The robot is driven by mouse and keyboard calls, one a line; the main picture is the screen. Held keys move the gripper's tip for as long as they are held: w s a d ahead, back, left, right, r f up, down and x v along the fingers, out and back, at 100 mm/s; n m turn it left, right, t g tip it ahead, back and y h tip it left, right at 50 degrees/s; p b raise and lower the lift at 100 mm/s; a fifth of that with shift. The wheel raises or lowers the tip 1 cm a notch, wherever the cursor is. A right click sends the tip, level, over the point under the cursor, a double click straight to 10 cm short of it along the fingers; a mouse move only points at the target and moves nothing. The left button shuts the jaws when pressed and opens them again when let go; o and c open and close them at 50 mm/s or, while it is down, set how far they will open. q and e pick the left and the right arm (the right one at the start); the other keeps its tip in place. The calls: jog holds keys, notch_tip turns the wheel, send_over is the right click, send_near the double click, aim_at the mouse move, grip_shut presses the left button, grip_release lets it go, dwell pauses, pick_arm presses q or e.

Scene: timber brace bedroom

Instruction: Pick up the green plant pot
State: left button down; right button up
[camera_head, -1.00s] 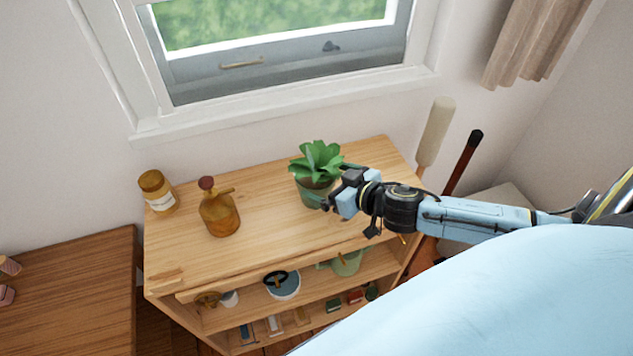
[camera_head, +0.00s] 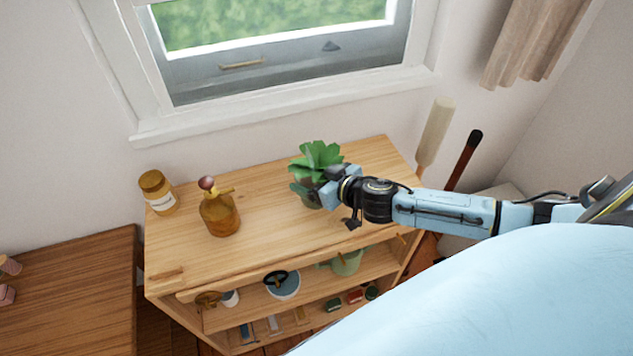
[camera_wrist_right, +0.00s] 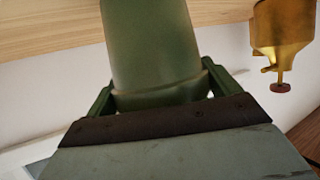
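The green plant pot (camera_head: 311,200) stands upright on the wooden shelf top, with a leafy green plant (camera_head: 318,158) in it. My right gripper (camera_head: 322,180) is at the pot, reaching in from the right and covering part of it. In the right wrist view the pot (camera_wrist_right: 155,45) fills the upper middle. The right gripper's fingers (camera_wrist_right: 158,85) lie on either side of it, spread about as wide as the pot, with narrow light gaps near their bases. Firm contact on both sides cannot be made out. My left gripper is not in view.
An amber pump bottle (camera_head: 220,212) and a labelled amber jar (camera_head: 157,192) stand left on the shelf top (camera_head: 265,245). A light green watering can (camera_head: 347,262) and other small items sit on lower shelves. The window wall is behind; the front middle of the top is clear.

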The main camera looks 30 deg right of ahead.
jog(key=c, duration=0.7)
jog(key=shift+w+r, duration=0.1)
jog(key=shift+r, duration=0.05)
jog(key=shift+c, duration=0.3)
